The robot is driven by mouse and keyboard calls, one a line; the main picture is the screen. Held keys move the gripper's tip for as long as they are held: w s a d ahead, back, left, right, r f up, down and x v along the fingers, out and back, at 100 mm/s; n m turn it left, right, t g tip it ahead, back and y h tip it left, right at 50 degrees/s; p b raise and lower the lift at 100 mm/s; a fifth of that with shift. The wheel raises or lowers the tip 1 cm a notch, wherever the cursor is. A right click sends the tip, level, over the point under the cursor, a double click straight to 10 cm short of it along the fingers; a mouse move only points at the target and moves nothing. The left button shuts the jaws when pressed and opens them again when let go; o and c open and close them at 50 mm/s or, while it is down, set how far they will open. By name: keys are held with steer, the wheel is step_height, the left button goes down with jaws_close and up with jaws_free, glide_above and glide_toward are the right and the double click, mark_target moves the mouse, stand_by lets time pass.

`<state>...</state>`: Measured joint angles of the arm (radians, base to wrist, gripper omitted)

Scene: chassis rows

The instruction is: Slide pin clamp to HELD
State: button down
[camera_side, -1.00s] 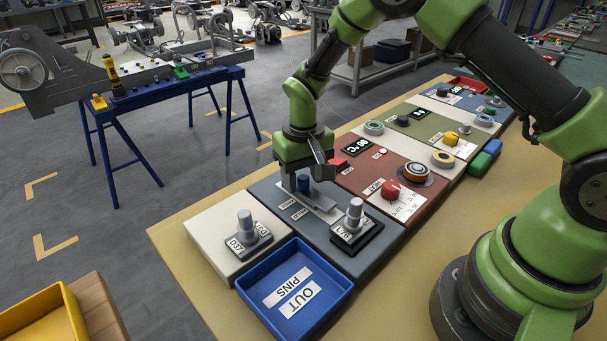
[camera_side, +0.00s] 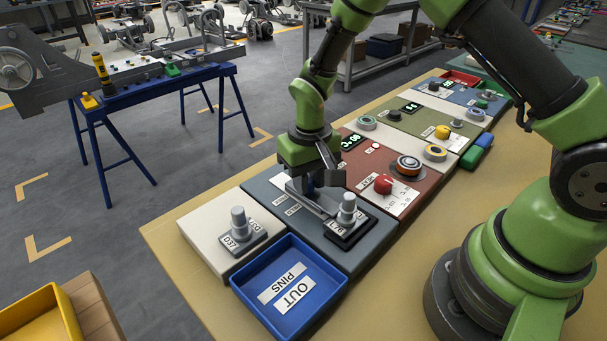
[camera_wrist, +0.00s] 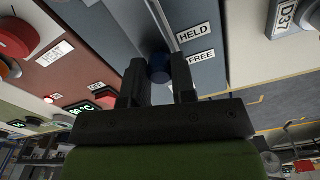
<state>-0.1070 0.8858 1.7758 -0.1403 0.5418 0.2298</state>
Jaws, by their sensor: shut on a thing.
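The pin clamp has a blue knob (camera_wrist: 159,69) on a grey metal slide (camera_side: 314,203), set in a blue-grey panel (camera_side: 262,189). In the wrist view, my gripper (camera_wrist: 160,82) has one finger on each side of the knob and is shut on it. In the side view, my gripper (camera_side: 320,181) points down and mostly hides the knob. Beside the slide are a HELD label (camera_wrist: 194,32) and a FREE label (camera_wrist: 202,57). From this angle I cannot tell exactly which label the knob lines up with. A grey pin (camera_side: 348,208) stands in a dark-edged block at the slide's near end.
A blue OUT PINS tray (camera_side: 327,299) lies in front, looking empty of pins. A white panel with another grey pin (camera_side: 239,222) is at the left. A red panel with a red knob (camera_side: 383,184) adjoins on the right. Bare tabletop (camera_side: 400,290) is at the near right.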

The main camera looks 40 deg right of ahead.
mark_target(310, 181)
steer(key=shift+s, duration=0.25)
steer(key=c, duration=0.9)
jaws_free()
steer(key=shift+c, duration=0.2)
steer(key=shift+w, duration=0.1)
steer(key=shift+r, duration=0.25)
step_height(310, 181, up, 9)
steer(key=shift+r, duration=0.2)
